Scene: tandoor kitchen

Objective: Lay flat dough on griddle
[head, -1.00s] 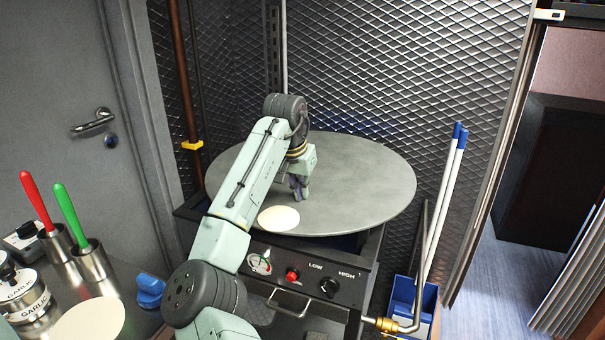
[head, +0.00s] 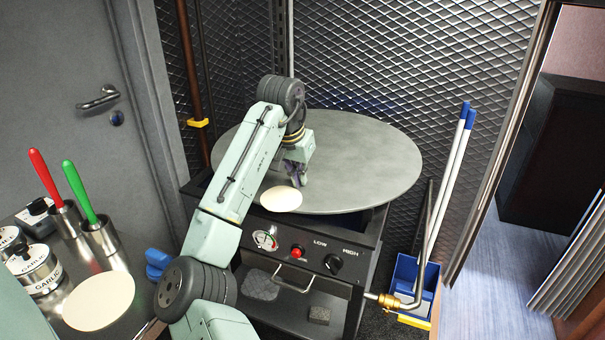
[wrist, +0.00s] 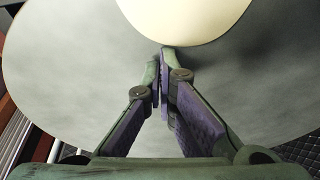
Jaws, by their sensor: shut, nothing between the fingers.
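A pale round flat dough (head: 281,199) lies on the round grey griddle (head: 365,165), at its front left edge in the head view. The same dough shows at the top of the wrist view (wrist: 185,18). My gripper (head: 300,180) is just behind the dough, low over the griddle. In the wrist view its fingers (wrist: 163,72) are shut together with nothing between them, their tips close to the dough's edge. I cannot tell whether they touch it. A second pale flat dough (head: 99,301) lies on the counter at the lower left.
The griddle stand has a front panel with a gauge, a red button and a knob (head: 334,263). Red and green handled tools (head: 78,190) stand in metal cups on the left counter beside labelled shakers (head: 35,268). A blue bin (head: 412,285) stands right. The griddle's right side is bare.

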